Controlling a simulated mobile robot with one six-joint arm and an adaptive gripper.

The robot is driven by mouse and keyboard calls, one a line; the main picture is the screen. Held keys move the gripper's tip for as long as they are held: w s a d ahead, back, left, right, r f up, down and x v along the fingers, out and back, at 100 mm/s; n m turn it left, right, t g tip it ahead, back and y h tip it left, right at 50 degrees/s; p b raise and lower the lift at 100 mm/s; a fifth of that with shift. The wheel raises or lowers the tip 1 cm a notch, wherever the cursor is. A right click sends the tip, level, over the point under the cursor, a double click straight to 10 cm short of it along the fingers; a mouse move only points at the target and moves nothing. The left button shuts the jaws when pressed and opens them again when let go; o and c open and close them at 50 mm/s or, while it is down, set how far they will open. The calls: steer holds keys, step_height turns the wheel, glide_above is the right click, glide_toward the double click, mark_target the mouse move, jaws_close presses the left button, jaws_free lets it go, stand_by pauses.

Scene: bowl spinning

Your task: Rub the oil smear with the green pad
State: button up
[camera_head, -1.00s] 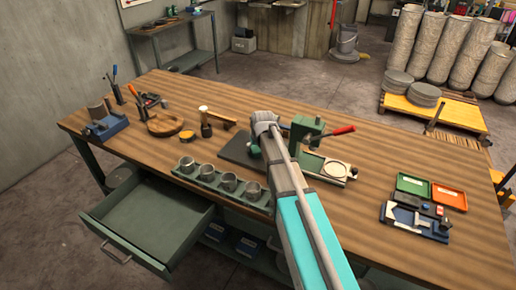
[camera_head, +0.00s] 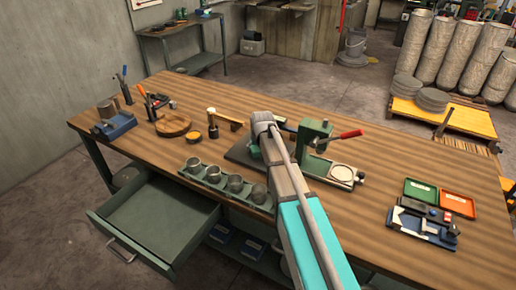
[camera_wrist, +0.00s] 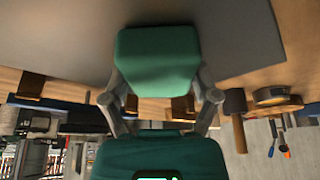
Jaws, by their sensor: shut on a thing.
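My gripper (camera_wrist: 158,84) is shut on the green pad (camera_wrist: 157,55), which fills the upper middle of the wrist view. The dark grey plate (camera_wrist: 240,35) on the bench lies behind the pad in that view. Whether the pad touches the plate I cannot tell. In the head view the plate (camera_head: 236,153) shows left of my arm, which hides part of it. No oil smear can be made out in either view; the pad and arm cover part of the plate.
A green press with a red handle (camera_head: 316,135) stands just right of my arm. Several metal cups in a green rack (camera_head: 212,182) line the front edge. A mallet (camera_head: 212,125) stands left of the plate. An open drawer (camera_head: 155,222) juts out at front left. Bench centre-right is clear.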

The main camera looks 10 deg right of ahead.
steer(key=shift+w+a, duration=1.05)
steer(key=shift+a, duration=0.25)
steer(key=shift+r, duration=0.1)
step_height(320, 180, up, 6)
steer(key=p, duration=0.6)
steer(key=shift+r+p, duration=1.45)
steer(key=shift+p, duration=0.2)
